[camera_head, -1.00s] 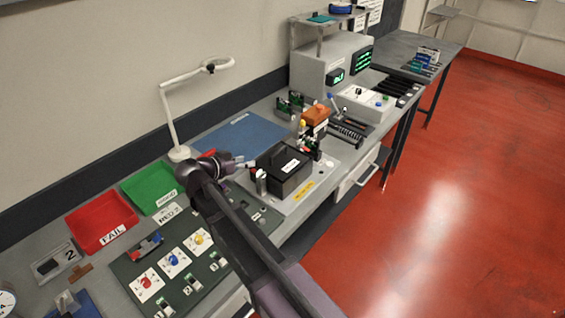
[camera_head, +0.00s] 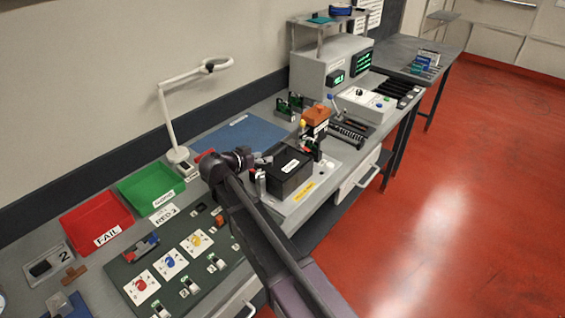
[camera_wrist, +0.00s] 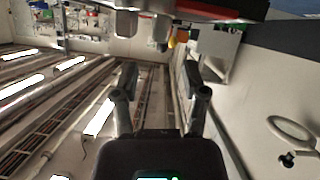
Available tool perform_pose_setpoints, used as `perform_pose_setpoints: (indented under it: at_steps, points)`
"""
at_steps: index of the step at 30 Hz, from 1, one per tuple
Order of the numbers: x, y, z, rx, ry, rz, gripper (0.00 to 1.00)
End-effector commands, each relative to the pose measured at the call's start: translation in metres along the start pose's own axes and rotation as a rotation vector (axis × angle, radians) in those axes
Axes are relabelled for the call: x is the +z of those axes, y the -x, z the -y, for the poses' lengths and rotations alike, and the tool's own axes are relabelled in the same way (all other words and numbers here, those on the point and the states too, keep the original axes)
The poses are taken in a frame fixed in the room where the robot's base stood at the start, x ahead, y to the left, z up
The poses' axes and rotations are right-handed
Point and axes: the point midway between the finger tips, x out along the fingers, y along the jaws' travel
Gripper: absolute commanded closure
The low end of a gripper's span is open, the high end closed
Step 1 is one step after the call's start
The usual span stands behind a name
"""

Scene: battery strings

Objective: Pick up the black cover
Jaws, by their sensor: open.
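The black cover (camera_head: 291,177) is a dark box with a white label on the grey bench, right of the middle in the head view. My gripper (camera_head: 264,158) is beside its upper left edge in that view. Whether they touch cannot be told. In the wrist view my gripper (camera_wrist: 160,78) is open, its two dark fingers apart with nothing between them. A dark slab-like shape crosses the top of the wrist view, and I cannot tell whether it is the cover.
A small metallic post stands close to the cover's left side. An orange-topped block (camera_head: 317,115) and small parts stand behind it. A lamp (camera_head: 178,150), green tray (camera_head: 150,190) and red tray (camera_head: 95,222) are to the left. The blue mat (camera_head: 240,137) looks clear.

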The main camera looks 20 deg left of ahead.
Motion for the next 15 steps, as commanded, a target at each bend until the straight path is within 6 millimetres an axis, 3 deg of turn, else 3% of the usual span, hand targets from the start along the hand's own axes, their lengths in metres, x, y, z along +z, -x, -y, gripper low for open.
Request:
perform_pose_setpoints:
  at_steps: [5, 15]
  points:
    - [0.000, -0.007, 0.001, 0.001, 0.000, 0.000, 0.43]
    - [-0.001, -0.044, 0.003, 0.001, 0.000, 0.000, 0.43]
